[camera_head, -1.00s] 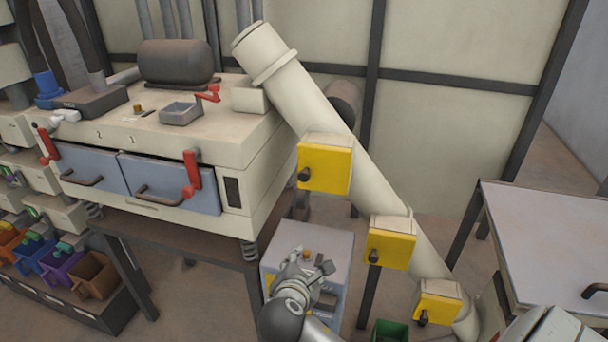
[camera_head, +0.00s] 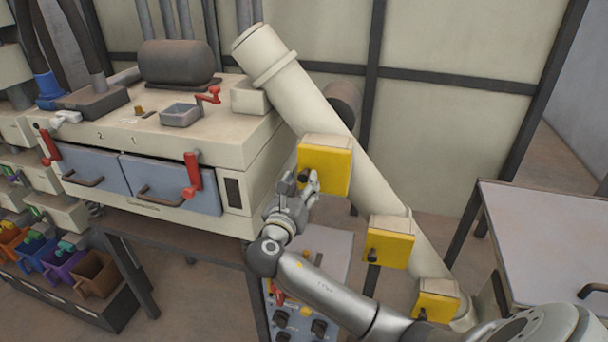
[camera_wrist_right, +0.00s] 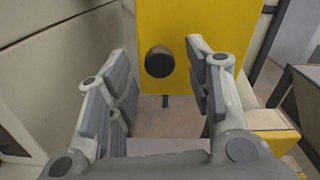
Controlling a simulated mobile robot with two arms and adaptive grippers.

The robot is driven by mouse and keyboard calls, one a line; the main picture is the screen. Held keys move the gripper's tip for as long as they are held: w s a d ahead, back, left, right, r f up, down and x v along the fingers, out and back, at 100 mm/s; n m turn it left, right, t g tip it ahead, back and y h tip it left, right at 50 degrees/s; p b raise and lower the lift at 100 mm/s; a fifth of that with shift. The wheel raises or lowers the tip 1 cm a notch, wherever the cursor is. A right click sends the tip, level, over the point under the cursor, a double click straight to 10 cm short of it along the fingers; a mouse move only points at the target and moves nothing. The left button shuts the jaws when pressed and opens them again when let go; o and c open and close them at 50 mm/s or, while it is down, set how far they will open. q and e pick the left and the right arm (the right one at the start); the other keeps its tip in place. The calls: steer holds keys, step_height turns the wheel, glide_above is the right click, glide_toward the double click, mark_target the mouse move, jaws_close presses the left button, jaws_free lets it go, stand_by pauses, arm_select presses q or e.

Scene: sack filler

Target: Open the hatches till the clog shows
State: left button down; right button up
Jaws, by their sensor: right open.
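A slanted cream pipe (camera_head: 300,100) carries three yellow hatches, all closed. The top hatch (camera_head: 334,172) has a dark round knob (camera_head: 304,174) at its left side. The middle hatch (camera_head: 391,248) and the bottom hatch (camera_head: 435,304) have similar dark knobs. No clog shows. My right gripper (camera_head: 297,184) is open and empty beside the top hatch's knob. In the right wrist view, the knob (camera_wrist_right: 159,61) stands ahead between the spread fingers, and the yellow hatch face (camera_wrist_right: 197,22) lies behind it. I cannot tell whether a finger touches it. My left gripper is not in view.
A cream machine (camera_head: 200,130) with blue-grey drawers and red levers stands to the left. A grey control box (camera_head: 335,243) with knobs is partly behind my right arm. A grey-topped table (camera_head: 540,225) stands at the right. Coloured bins (camera_head: 62,268) sit at the lower left.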

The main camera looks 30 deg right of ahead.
mark_target(303, 180)
steer(key=shift+x, duration=1.65)
jaws_close()
